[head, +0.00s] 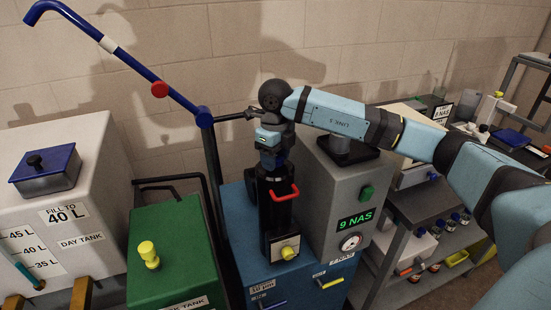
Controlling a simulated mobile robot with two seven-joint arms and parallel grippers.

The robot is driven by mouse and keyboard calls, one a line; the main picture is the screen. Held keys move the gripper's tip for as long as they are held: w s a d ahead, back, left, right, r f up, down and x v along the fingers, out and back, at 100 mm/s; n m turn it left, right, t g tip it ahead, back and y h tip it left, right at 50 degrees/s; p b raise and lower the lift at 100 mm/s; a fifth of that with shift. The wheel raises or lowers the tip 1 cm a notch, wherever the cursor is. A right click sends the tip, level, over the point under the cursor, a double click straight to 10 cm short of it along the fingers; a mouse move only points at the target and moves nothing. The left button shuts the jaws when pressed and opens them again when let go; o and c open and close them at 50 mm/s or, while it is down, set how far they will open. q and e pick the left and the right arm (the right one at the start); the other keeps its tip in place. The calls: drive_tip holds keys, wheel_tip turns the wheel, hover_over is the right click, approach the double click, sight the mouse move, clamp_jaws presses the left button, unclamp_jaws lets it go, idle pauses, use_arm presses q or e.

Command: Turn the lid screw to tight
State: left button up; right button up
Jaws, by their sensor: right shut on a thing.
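My right gripper (274,160) points down onto the top of a black upright filter housing (277,222) on the blue cabinet. It is shut on the lid screw at the top of the housing. The screw itself and the fingertips are mostly hidden by the gripper and wrist, so I cannot see how far the screw is turned. A red handle (285,192) sticks out from the front of the housing, just below the gripper. My left gripper is not in view.
A grey unit (338,190) with a green "9 NAS" display stands close on the right of the housing. A yellow knob (287,252) is at its foot. A blue crank arm (125,55) rises at the left, above a green tank (170,245) and a white day tank (95,150).

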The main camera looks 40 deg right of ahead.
drive_tip(key=m, duration=0.4)
drive_tip(key=shift+m, duration=0.3)
drive_tip(key=m, duration=0.4)
drive_tip(key=shift+r, duration=0.1)
drive_tip(key=shift+m, duration=0.3)
drive_tip(key=o, duration=0.9)
drive_tip(key=shift+a, duration=0.1)
wheel_tip(320, 180, up, 14)
drive_tip(key=shift+f+b, duration=0.15)
drive_tip(key=shift+b, duration=0.25)
